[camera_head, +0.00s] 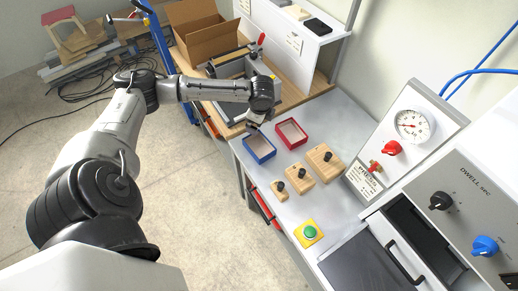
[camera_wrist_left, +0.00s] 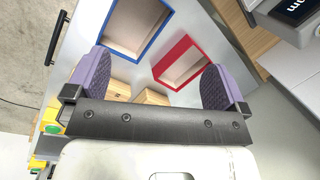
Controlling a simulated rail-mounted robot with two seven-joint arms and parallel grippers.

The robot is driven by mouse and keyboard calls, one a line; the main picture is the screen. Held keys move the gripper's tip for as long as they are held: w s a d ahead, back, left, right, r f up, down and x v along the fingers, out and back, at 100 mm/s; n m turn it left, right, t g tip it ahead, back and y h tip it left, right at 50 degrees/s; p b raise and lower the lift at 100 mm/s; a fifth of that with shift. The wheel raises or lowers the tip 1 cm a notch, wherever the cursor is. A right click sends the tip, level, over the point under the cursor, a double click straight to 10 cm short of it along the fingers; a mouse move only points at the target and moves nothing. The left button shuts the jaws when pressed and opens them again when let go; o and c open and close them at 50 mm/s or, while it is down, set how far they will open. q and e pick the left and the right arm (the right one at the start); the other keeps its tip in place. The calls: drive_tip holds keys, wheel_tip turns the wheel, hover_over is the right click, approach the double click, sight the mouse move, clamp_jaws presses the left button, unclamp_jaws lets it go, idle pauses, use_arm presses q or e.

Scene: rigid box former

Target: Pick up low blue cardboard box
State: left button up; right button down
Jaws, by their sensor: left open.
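The low blue cardboard box (camera_head: 260,147) is open-topped with a pale inside and sits on the grey worktop. It also shows in the left wrist view (camera_wrist_left: 137,27), at the upper middle, partly cut off by the top edge. My left gripper (camera_head: 253,125) is near the box's far edge, apparently above the worktop. In the left wrist view its two purple pads (camera_wrist_left: 155,62) are wide apart with nothing held between them. My right gripper is not in view.
A similar red box (camera_head: 291,133) stands just right of the blue one. Several wooden blocks with black knobs (camera_head: 300,175) lie nearer, with a green button (camera_head: 310,232) on a yellow base. A press panel (camera_head: 405,130) stands at right. A large cardboard carton (camera_head: 205,38) is behind.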

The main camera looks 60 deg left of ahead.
use_arm(q)
drive_tip(key=d+f+m+g+h, duration=0.1)
drive_tip(key=d+m+h, duration=0.1)
drive_tip(key=m, duration=0.3)
hover_over(260, 150)
wheel_tip(260, 150, down, 7)
drive_tip(key=shift+d+f, duration=0.1)
drive_tip(key=shift+f, duration=0.05)
drive_tip(key=shift+f+b, duration=0.3)
drive_tip(key=shift+f, duration=3)
drive_tip(key=shift+c, duration=0.5)
drive_tip(key=c, duration=0.5)
drive_tip(key=shift+c, duration=0.2)
